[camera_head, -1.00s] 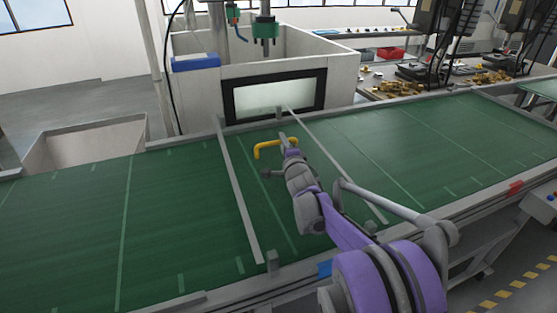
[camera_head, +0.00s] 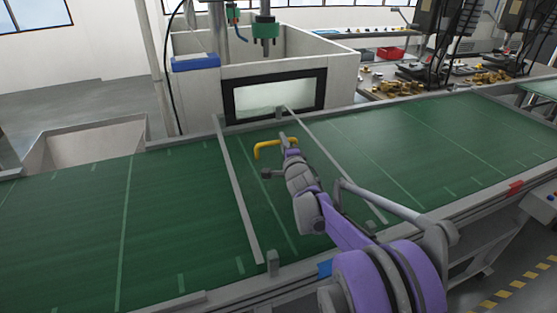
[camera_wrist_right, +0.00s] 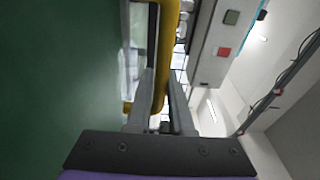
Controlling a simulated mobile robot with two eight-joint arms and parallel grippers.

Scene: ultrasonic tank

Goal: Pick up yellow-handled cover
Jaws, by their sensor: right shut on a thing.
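The yellow handle (camera_head: 268,145) shows over the green conveyor, in front of the tank's black-framed window. My right gripper (camera_head: 287,142) is at the handle's right end. In the right wrist view the yellow bar (camera_wrist_right: 166,45) runs up from between the two fingers (camera_wrist_right: 165,110), which are shut on it. The rest of the cover cannot be made out clearly; whether it touches the belt cannot be told. My left gripper is in neither view.
The pale tank (camera_head: 343,85) with its black-framed window (camera_head: 275,121) stands behind the conveyor. Grey rails (camera_head: 238,195) cross the green belt (camera_head: 80,225) on both sides of my right arm. The belt to the left is clear. A blue box (camera_head: 195,63) sits on the tank's corner.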

